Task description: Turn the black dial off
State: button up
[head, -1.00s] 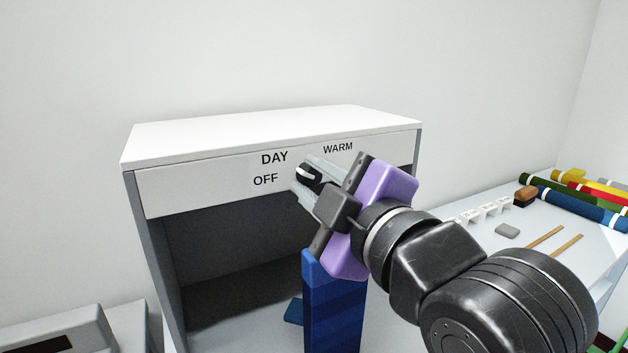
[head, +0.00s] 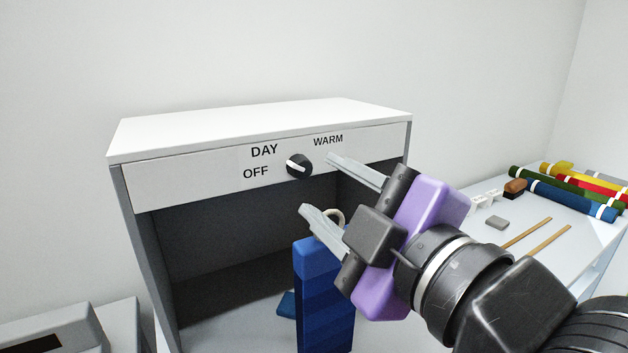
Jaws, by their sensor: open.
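The black dial (head: 299,166) sits on the white front panel of a booth (head: 215,180). Its white mark points left and slightly up, seemingly nearer the DAY label (head: 264,151) than the OFF label (head: 255,173); the exact setting is hard to tell. The WARM label (head: 328,140) is up and right of the dial. My gripper (head: 317,183) is open and empty, to the right of and below the dial in the picture. Its two fingers are spread wide, and the dial is in full view, with nothing between the fingers gripping it.
A tall blue striped piece (head: 318,270) with a pale ring at its top stands below my gripper. The booth's dark interior is open underneath. On the right, a white table (head: 480,235) holds coloured rolls (head: 570,203), a grey block (head: 497,222) and wooden sticks (head: 537,233).

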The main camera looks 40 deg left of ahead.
aim_at(304, 168)
jog(key=shift+s+d, duration=0.3)
jog(key=shift+d, duration=0.35)
jog(key=shift+o, duration=0.7)
jog(key=shift+a+r, duration=0.1)
notch_tip(304, 168, up, 3)
jog(key=s+a+m+g+p, duration=0.1)
jog(key=s+a+m+p, duration=0.15)
jog(key=p, duration=0.45)
jog(key=w+d+f+m+t+p, duration=0.1)
jog(key=w+d+f+m+p, duration=0.25)
jog(key=m+p, duration=0.85)
jog(key=shift+w+a+m+b, duration=0.25)
jog(key=shift+w+a+m, duration=0.3)
jog(key=shift+a, duration=0.7)
jog(key=shift+w+a+m+b, duration=0.2)
jog(key=shift+w+a+m, duration=0.35)
jog(key=shift+a, duration=0.7)
jog(key=shift+w+a+m+b, duration=0.35)
jog(key=shift+a+m, duration=0.3)
jog(key=shift+a, duration=0.6)
